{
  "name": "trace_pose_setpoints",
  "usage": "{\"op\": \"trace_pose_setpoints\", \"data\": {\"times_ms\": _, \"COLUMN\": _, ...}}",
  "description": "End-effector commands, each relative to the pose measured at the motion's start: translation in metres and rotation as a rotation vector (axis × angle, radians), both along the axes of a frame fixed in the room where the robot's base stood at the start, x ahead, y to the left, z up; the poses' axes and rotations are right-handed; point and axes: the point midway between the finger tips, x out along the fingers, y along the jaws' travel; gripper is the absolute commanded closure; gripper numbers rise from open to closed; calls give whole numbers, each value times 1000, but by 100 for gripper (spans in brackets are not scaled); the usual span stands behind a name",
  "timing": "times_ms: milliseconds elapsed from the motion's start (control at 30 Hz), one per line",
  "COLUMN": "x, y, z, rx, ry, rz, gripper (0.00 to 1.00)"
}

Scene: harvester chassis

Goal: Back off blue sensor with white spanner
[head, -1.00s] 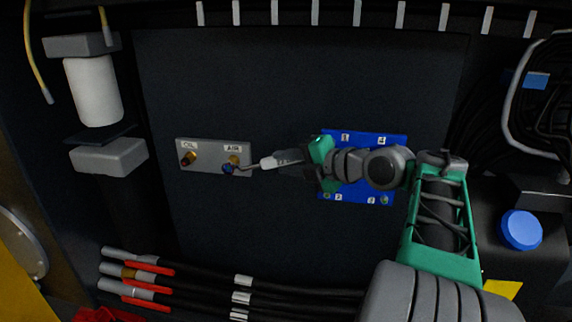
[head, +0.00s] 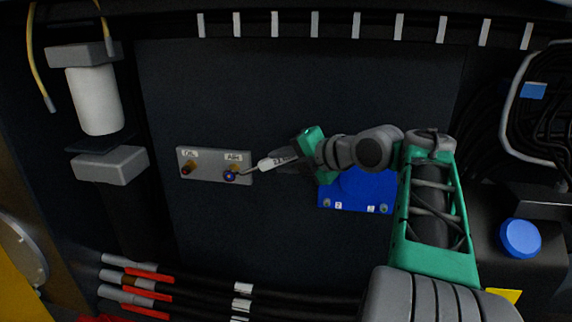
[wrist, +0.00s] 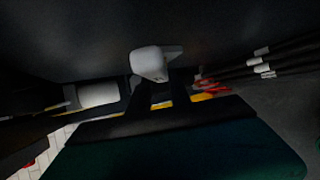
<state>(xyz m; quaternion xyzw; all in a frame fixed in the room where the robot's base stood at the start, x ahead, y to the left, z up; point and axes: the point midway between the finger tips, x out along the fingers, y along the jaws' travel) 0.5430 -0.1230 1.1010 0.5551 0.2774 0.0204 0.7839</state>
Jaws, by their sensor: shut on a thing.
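My gripper (head: 296,155) is shut on the white spanner (head: 269,163), whose label is partly hidden by the fingers. In the wrist view, the white handle end (wrist: 149,63) shows ahead of the dark fingers. The spanner's thin grey shaft points left, and its tip is at the blue sensor (head: 229,176). I cannot tell whether its jaw is seated around the sensor. The sensor sits below the label with an "A", at the right end of a grey plate (head: 211,178).
A blue plate (head: 350,192) with numbered corners is partly hidden behind my arm. A white cylinder (head: 95,100) hangs at the left. Hoses with red sleeves (head: 150,275) run below. A blue cap (head: 520,238) is at the right. The dark panel above the grey plate is clear.

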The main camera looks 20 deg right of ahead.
Motion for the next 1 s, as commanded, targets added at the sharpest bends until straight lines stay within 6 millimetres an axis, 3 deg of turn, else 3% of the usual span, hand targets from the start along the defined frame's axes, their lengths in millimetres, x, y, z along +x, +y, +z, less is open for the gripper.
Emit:
{"op": "trace_pose_setpoints", "data": {"times_ms": 100, "x": 2, "y": 3, "z": 9, "rx": -35, "ry": 21, "rz": 2, "gripper": 100}}
{"op": "trace_pose_setpoints", "data": {"times_ms": 467, "x": 2, "y": 3, "z": 10, "rx": -46, "ry": 29, "rz": 0, "gripper": 100}}
{"op": "trace_pose_setpoints", "data": {"times_ms": 1000, "x": 14, "y": 19, "z": 37, "rx": -196, "ry": 137, "rz": 1, "gripper": 100}}
